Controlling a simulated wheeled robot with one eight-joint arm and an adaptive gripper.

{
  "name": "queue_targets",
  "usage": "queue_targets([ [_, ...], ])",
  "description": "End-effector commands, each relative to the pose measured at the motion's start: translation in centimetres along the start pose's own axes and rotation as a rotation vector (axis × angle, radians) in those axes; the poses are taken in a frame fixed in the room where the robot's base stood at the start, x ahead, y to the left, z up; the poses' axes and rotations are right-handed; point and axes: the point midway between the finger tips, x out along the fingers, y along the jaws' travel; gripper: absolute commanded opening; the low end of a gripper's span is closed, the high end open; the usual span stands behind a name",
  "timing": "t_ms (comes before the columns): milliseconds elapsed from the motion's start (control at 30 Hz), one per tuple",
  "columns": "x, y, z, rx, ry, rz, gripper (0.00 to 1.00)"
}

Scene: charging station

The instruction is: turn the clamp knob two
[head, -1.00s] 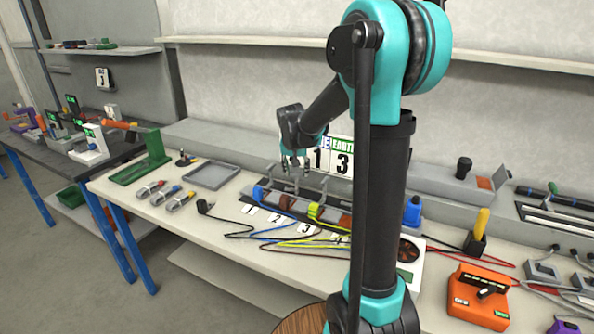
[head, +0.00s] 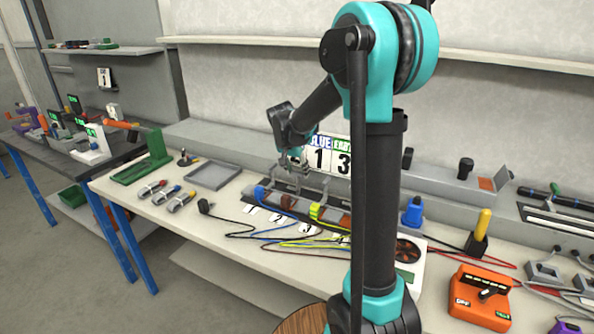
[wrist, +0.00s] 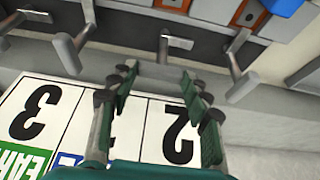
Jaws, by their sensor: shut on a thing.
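Clamp knob two (wrist: 175,42) is a grey T-shaped handle, seen upper middle in the wrist view. Its stem runs down between my fingertips. My gripper (wrist: 158,72) is shut on it, with the two dark green fingers to either side. In the head view my gripper (head: 290,165) hangs over the clamp rack at the back of the bench, and I cannot make out the knob there. Other grey clamp handles stand on both sides in the wrist view, left (wrist: 72,48) and right (wrist: 238,60).
The rack holds blue (head: 259,192), brown (head: 287,202) and yellow-green (head: 314,211) wire ends. A number board (head: 330,157) stands close behind my gripper. A grey tray (head: 213,175) lies left. Loose wires cross the bench front. An orange box (head: 480,298) sits at the right.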

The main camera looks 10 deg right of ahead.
Motion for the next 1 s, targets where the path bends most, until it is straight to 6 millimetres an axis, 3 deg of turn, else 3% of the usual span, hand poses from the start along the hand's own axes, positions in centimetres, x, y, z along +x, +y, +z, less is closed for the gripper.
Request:
queue_targets([
  [100,0.0,0.0,0.1,0.001,-0.001,0.0,0.19],
  [133,0.0,0.0,0.1,0.001,-0.001,0.0,0.5],
  [200,0.0,0.0,0.0,0.001,-0.001,0.0,0.57],
  [567,-0.5,0.0,0.0,-0.001,0.0,0.0,0.57],
  [667,-1.6,0.0,0.1,-0.001,0.0,-0.001,0.57],
  [1000,-8.3,0.0,0.1,-0.001,-0.001,0.0,0.57],
])
